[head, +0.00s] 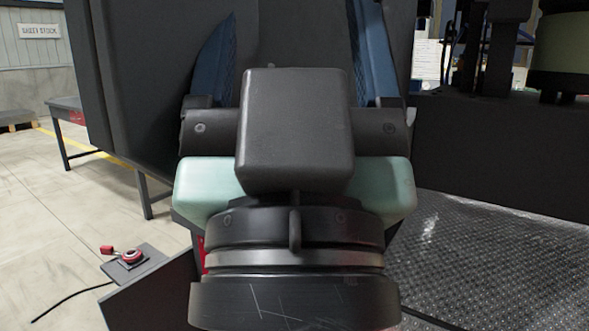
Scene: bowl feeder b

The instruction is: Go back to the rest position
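My gripper (295,15) fills the middle of the head view, seen from behind. Its two blue fingers stand wide apart, pointing up and away, and it is open. I see nothing held in the visible gap between the fingers. The dark block and pale green wrist housing hide what lies straight behind them. The rest position itself has no visible marker.
A large dark panel (120,70) stands close behind the gripper. A dark machine with an olive drum (560,50) is at right, above a metal tread-plate surface (480,260). A red device (130,258) sits lower left. Open floor (50,220) lies left.

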